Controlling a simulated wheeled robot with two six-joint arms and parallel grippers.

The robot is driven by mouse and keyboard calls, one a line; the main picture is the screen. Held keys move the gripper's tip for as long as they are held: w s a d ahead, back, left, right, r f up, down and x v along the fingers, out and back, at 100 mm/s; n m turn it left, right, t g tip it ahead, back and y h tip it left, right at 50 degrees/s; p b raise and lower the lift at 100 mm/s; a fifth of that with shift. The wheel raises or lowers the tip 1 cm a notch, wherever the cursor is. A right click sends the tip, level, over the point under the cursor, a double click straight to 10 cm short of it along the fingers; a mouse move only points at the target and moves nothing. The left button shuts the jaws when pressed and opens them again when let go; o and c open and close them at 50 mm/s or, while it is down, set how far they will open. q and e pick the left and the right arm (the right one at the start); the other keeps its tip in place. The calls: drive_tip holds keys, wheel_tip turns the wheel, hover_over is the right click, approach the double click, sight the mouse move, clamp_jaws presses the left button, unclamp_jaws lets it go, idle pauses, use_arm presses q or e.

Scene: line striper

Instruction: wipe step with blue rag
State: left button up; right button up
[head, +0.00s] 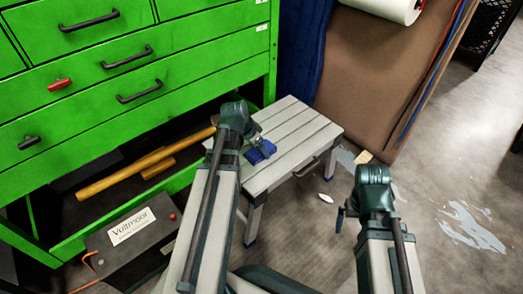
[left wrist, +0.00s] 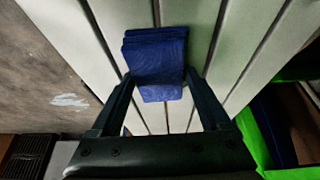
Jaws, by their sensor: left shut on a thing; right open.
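The step (head: 302,132) is a small grey stool with a slatted top, in the middle of the head view. The blue rag (head: 261,153) is on the slatted top near its left front part. My left gripper (head: 250,146) is over the step, shut on the rag. In the left wrist view the folded rag (left wrist: 156,62) sits between the two fingers, against the pale slats of the step (left wrist: 225,50). My right gripper (head: 341,217) is open and empty, low to the right of the step and apart from it.
A green drawer cabinet (head: 120,75) stands at the left, with an open lower drawer holding a wooden-handled tool (head: 140,170). A dark box labelled Voltmoor (head: 130,238) is in front. A brown panel (head: 375,75) stands behind the step. White paint patches (head: 470,228) mark the floor at right.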

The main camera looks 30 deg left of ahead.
sight(269, 149)
use_arm(q)
drive_tip(key=shift+w+a, duration=0.35)
drive_tip(key=shift+a, duration=0.5)
drive_tip(key=shift+w+a, duration=0.4)
drive_tip(key=shift+a, duration=0.5)
drive_tip(key=shift+w+a, duration=0.35)
drive_tip(key=shift+a, duration=0.5)
drive_tip(key=shift+w+d, duration=0.3)
drive_tip(key=shift+w, duration=0.35)
drive_tip(key=shift+w+d, duration=0.25)
drive_tip(key=shift+w, duration=0.35)
drive_tip(key=shift+d, duration=0.1)
drive_tip(key=shift+s+d, duration=0.45)
drive_tip(key=shift+d, duration=0.65)
drive_tip(key=shift+s+d, duration=0.5)
drive_tip(key=shift+d, duration=0.55)
drive_tip(key=shift+s+d, duration=0.45)
drive_tip(key=shift+d, duration=0.65)
